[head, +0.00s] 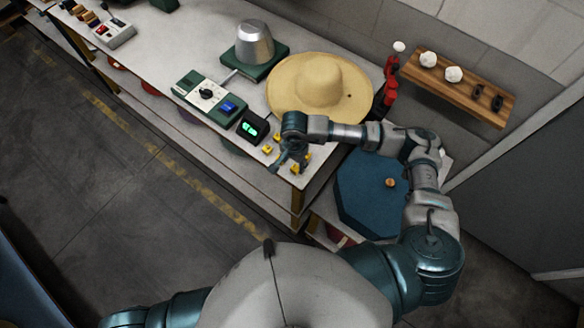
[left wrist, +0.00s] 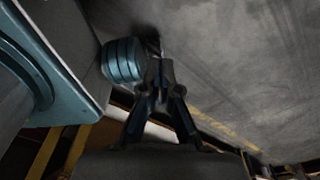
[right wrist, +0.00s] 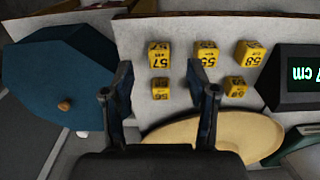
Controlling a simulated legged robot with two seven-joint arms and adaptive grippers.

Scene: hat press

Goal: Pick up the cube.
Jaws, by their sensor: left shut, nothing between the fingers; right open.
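Several small yellow cubes with black numbers stand on the near end of the white bench. In the right wrist view, cubes marked 57 (right wrist: 159,57), 55 (right wrist: 206,55) and 58 (right wrist: 249,55) form a row, with smaller cubes (right wrist: 160,90) beside them. In the head view some cubes (head: 267,149) show beside my right gripper (head: 286,163), which partly covers others. My right gripper (right wrist: 159,75) is open above the bench, with the 57 cube between its fingers in the picture; contact cannot be told. My left gripper (left wrist: 156,75) is shut and empty, over the floor, away from the cubes.
A straw hat (head: 318,85) lies on the bench near the right arm. A display (head: 253,127) reading in cm and a green control box (head: 207,95) stand beside the cubes. A blue octagonal thing (head: 368,190) with a knob lies right of the bench end.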

